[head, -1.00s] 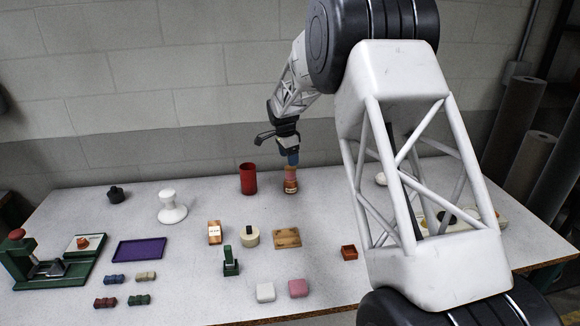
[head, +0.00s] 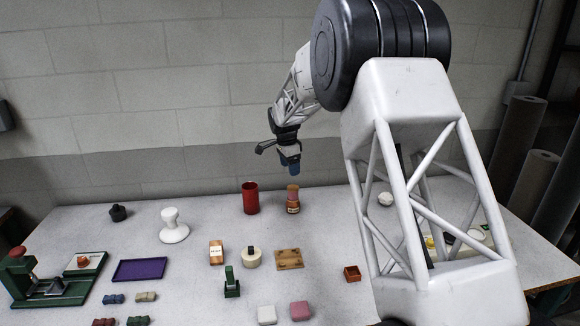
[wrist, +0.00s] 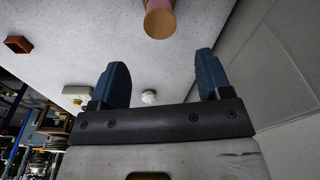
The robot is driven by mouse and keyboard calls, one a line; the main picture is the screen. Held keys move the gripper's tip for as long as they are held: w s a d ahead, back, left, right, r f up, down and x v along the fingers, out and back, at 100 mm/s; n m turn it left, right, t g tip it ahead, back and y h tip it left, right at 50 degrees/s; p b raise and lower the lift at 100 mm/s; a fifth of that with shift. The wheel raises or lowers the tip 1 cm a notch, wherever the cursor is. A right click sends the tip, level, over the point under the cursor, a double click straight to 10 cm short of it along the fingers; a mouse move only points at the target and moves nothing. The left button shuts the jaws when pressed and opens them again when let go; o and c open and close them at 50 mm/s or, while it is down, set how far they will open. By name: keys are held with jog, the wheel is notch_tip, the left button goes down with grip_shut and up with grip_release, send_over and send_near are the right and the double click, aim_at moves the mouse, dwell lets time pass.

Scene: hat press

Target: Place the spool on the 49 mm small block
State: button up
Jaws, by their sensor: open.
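The spool (head: 293,189), pinkish with a wooden top, stands upright on a brown labelled block (head: 293,207) towards the back of the table, just right of the red cup. In the wrist view the spool (wrist: 159,20) shows its round wooden end and pink side beyond the fingertips. My gripper (head: 290,168) is open and empty, above and apart from the spool; both blue fingers show in the wrist view (wrist: 160,66) with nothing between them. I cannot read the block's label, so its size is not clear.
A red cup (head: 250,198) stands close left of the spool. A wooden plate (head: 289,259), a cream round pot (head: 251,259) and an orange-brown small box (head: 352,273) lie nearer. A white knob-topped stand (head: 173,230) and purple tray (head: 139,270) are further left.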

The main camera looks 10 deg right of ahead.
jog(key=s+d+r+n, duration=0.15)
jog(key=s+r, duration=0.35)
jog(key=s, duration=0.5)
jog(key=s+r+n+t, duration=0.1)
jog(key=s+r+n, duration=0.3)
jog(key=s, duration=0.7)
jog(key=s+d+r+n, duration=0.15)
jog(key=s+r, duration=0.35)
jog(key=s, duration=0.5)
jog(key=s+f+n, duration=0.2)
jog(key=s+n, duration=0.2)
jog(key=s, duration=1.1)
jog(key=s+f+n+t+y, duration=0.1)
jog(key=s+f+n, duration=0.1)
jog(key=s, duration=1.3)
jog(key=shift+s+f+n, duration=0.3)
jog(key=shift+s+n, duration=0.05)
jog(key=shift+n, duration=0.55)
